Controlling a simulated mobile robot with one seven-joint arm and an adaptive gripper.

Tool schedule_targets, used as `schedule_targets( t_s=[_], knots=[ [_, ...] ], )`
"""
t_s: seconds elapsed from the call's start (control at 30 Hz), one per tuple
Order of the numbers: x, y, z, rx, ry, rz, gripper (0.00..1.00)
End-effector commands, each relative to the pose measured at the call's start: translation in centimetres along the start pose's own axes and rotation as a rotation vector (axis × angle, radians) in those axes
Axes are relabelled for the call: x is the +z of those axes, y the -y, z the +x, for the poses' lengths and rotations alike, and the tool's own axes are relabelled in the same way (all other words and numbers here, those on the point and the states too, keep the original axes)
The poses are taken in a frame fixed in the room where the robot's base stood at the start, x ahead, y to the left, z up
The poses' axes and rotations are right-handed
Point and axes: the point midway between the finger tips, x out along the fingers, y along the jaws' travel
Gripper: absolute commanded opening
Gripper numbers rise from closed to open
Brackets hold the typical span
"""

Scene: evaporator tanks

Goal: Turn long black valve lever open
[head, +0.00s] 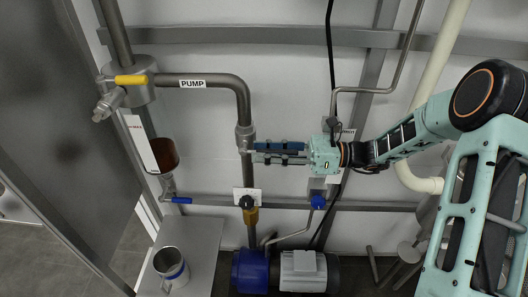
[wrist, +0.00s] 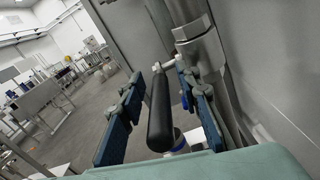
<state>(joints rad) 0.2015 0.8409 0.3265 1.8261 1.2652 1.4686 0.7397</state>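The long black valve lever (wrist: 160,112) shows in the wrist view as a thick black grip pointing toward the camera. It lies between the two blue fingers of my gripper (wrist: 173,74), with visible gaps on both sides. In the head view my gripper (head: 258,152) points left at the steel pipe fitting (head: 245,138) below the PUMP label. Its fingers are apart there, and they mostly hide the lever.
A yellow lever (head: 131,79) is at upper left and a blue lever (head: 181,200) at lower left. A black knob (head: 246,202) and a blue knob (head: 318,203) sit below my gripper. A pump (head: 302,271) and a metal jug (head: 171,268) stand lower down.

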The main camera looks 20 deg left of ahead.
Motion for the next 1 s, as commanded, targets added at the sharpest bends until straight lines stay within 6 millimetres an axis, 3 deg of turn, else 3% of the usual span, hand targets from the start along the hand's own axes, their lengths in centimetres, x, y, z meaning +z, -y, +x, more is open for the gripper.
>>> schedule_targets(
  t_s=[0.3,0.6,1.0],
  knots=[
    [0.02,-0.01,0.24,0.0,0.0,0.0,0.3],
    [0.01,-0.01,0.22,0.0,0.0,0.0,0.0],
    [-0.1,0.01,0.2,0.001,0.007,0.001,0.0]
  ],
)
